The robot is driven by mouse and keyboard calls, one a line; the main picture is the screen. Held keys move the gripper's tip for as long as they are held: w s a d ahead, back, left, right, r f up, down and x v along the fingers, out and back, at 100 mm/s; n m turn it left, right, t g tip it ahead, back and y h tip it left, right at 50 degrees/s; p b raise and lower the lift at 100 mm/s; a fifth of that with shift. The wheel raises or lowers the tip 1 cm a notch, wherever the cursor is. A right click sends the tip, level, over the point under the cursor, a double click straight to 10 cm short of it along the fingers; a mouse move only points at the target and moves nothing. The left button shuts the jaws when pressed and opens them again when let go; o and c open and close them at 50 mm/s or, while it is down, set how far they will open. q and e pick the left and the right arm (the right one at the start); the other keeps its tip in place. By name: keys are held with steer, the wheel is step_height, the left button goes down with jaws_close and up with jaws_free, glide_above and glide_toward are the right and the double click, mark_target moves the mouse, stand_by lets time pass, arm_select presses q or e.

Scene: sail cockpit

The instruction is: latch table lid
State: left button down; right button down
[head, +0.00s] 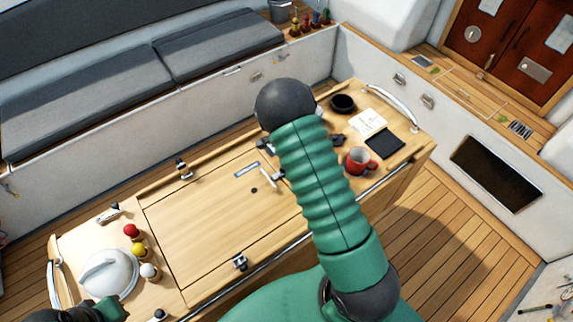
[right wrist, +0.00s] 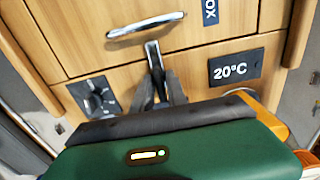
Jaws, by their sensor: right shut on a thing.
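The wooden table lid (head: 200,215) lies down in the table top in the head view. A small dark latch (head: 184,170) sits at its far edge and another latch (head: 240,262) at its near edge. In the right wrist view, my right gripper (right wrist: 160,90) is shut on a dark latch lever (right wrist: 153,56) at the lid's edge. The lever stands just below a metal handle (right wrist: 145,26) on the lid. My right arm hides this gripper in the head view. My left gripper's fingers are out of view.
A red mug (head: 359,161), a black bowl (head: 342,103) and a dark tablet (head: 384,143) stand on the table's right end. A white kettle-like object (head: 108,272) and colored knobs (head: 138,250) are on its left end. A 20°C panel (right wrist: 236,70) lies beside the right gripper.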

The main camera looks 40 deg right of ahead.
stand_by(0.3)
steer(key=c, duration=1.4)
jaws_free()
steer(key=shift+c, duration=0.2)
steer(key=shift+w, duration=0.1)
step_height(320, 180, up, 17)
steer(key=b, duration=0.2)
steer(key=shift+f+b, duration=0.2)
steer(key=shift+b, duration=0.15)
steer(key=shift+w, duration=0.1)
